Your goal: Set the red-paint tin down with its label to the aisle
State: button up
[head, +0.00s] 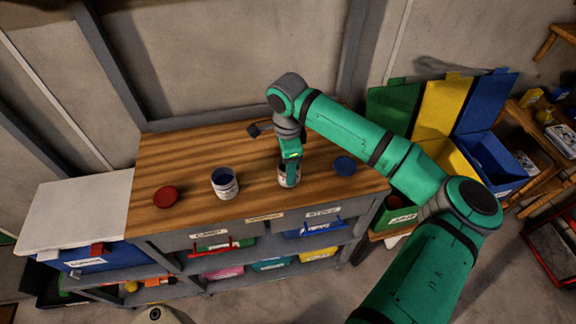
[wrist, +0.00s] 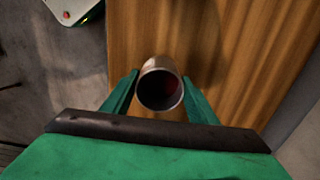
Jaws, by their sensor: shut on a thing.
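My gripper (head: 290,165) is shut on a small open metal tin (head: 289,180) at the wooden benchtop (head: 190,150), near its front edge. In the wrist view the tin (wrist: 160,68) sits between the two green fingers (wrist: 160,95), and its inside looks dark red. In the head view a pale patch shows on the tin's front, but the fingers hide much of it; I cannot read a label. The tin looks roughly upright. I cannot tell whether its base touches the wood.
An open tin with blue inside (head: 225,184) stands left of the held tin. A red lid (head: 165,196) lies farther left, and a blue lid (head: 345,166) lies to the right.

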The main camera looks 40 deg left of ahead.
jog(key=shift+f, duration=0.25)
jog(key=o, duration=1.3)
jog(key=shift+c, duration=0.2)
notch_tip(320, 180, up, 12)
jog(key=shift+r, duration=0.2)
jog(key=shift+w, duration=0.1)
